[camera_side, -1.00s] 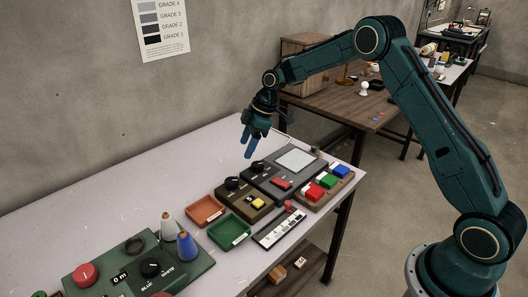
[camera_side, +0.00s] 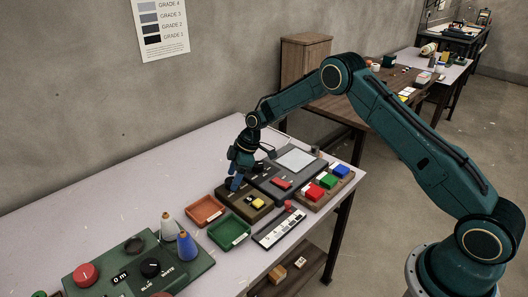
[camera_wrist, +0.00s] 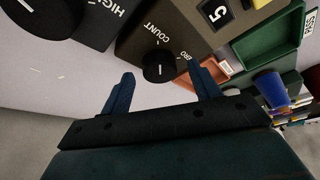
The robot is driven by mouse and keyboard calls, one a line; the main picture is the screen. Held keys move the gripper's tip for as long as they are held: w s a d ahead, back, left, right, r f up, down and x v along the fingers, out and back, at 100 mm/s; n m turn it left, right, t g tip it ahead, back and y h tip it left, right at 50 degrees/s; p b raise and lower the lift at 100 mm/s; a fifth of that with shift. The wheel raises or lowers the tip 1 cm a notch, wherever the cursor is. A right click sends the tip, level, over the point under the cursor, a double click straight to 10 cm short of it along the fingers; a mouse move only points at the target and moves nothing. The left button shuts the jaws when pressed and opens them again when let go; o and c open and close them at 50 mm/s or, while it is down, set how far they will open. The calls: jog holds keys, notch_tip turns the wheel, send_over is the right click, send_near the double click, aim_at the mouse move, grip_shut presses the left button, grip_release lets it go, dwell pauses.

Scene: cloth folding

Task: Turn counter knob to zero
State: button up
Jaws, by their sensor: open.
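The counter box (camera_side: 256,212) is dark brown with a yellow button (camera_side: 258,202). Its round black knob (camera_wrist: 153,76) has a short white mark and sits beside the words COUNT and, partly hidden, ZERO. The mark seems to lie nearer COUNT, but I cannot be sure. A number tile (camera_wrist: 216,13) on the box reads 5. My gripper (camera_wrist: 162,72) is open, its two blue fingers on either side of the knob. In the side view my gripper (camera_side: 234,184) points down over the knob and hides most of it. I cannot tell whether the fingers touch it.
A grey panel (camera_side: 262,183) with a screen and another black knob (camera_wrist: 38,12) stands right beside the box. Red (camera_side: 205,211) and green (camera_side: 230,232) trays lie in front left. A green console (camera_side: 190,272) stands nearer the camera.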

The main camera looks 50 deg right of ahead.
jog(key=shift+w+a+f, duration=0.1)
jog(key=shift+w+f, duration=0.05)
jog(key=shift+f, duration=0.25)
jog(key=c, duration=1)
